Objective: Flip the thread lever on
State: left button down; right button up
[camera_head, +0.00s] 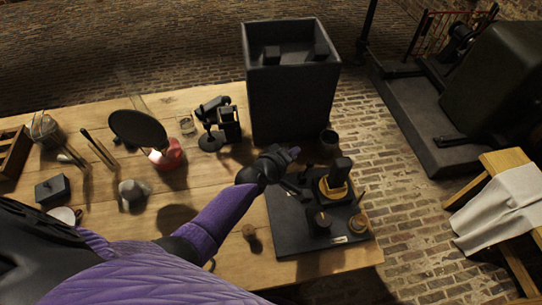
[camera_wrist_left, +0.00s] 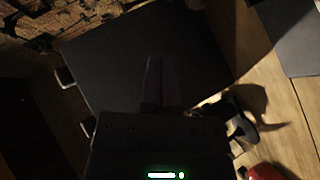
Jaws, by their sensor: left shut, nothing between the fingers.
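A black base board (camera_head: 290,232) lies at the right end of the wooden table. It carries a dark upright part with a yellow band (camera_head: 333,188), a dark round knob-like part (camera_head: 319,221) and a small brass part (camera_head: 358,222). I cannot tell which part is the thread lever; it may be hidden behind my gripper. My left gripper (camera_head: 292,153) is shut and empty, above the board's back left corner. In the left wrist view its fingers (camera_wrist_left: 153,82) are together, in front of a large dark surface. My right gripper is not in view.
A tall dark open box (camera_head: 292,100) stands just behind the board. A black instrument (camera_head: 218,122) stands left of the box. A round dark disc on a red base (camera_head: 170,155) is farther left. A small wooden knob (camera_head: 251,236) lies near the board's left edge.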

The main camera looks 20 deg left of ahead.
pick_arm(q)
jog(key=r+p+v, duration=0.1)
jog(key=p+v, duration=0.3)
jog(key=v, duration=0.6)
jog(key=shift+w+d, duration=0.25)
jog(key=shift+d, duration=0.05)
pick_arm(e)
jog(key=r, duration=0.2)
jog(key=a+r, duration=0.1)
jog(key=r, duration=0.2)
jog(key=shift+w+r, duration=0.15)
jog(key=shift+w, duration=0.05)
pick_arm(q)
jog(key=shift+r, duration=0.15)
